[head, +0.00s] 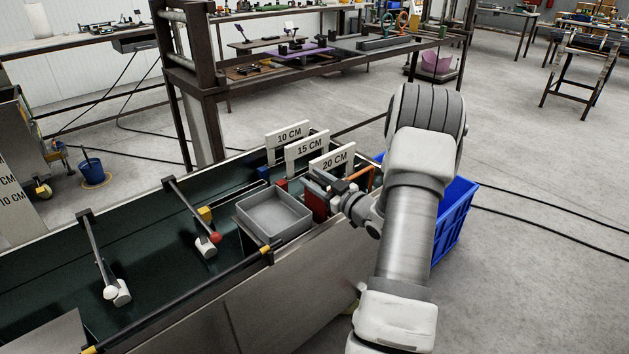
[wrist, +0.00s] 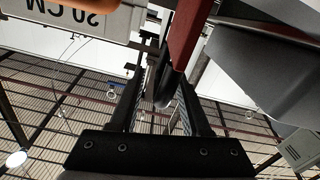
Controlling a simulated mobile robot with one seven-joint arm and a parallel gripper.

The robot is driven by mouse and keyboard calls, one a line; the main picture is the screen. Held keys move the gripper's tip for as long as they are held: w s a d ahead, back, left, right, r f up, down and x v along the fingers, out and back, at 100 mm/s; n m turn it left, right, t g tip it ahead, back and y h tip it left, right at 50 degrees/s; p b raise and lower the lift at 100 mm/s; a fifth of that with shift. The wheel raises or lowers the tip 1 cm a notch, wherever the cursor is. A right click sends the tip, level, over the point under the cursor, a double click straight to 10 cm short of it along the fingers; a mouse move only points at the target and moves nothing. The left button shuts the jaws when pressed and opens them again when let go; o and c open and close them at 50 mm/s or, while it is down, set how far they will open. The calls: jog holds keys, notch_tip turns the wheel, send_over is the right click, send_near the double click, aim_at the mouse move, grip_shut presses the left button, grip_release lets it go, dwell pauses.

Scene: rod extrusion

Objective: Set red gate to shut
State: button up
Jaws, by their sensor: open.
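A red upright panel (head: 316,203), which looks like the red gate, stands at the right end of the green conveyor, just right of the grey tray (head: 273,216). My gripper (head: 328,184) is at this panel, below the 20 CM sign (head: 331,161). In the wrist view a red bar (wrist: 187,32) with a dark rounded end (wrist: 164,92) shows between the two fingers of my gripper (wrist: 165,80). The fingers are open, with gaps beside the bar. My gripper and wrist hide part of the panel, so I cannot tell how far it is shut.
Small blue (head: 262,173), red (head: 281,184) and yellow (head: 205,214) blocks sit nearby. A blue crate (head: 456,212) stands behind my arm.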

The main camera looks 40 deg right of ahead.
grip_shut()
jog(key=shift+d, duration=0.1)
dwell(1.3)
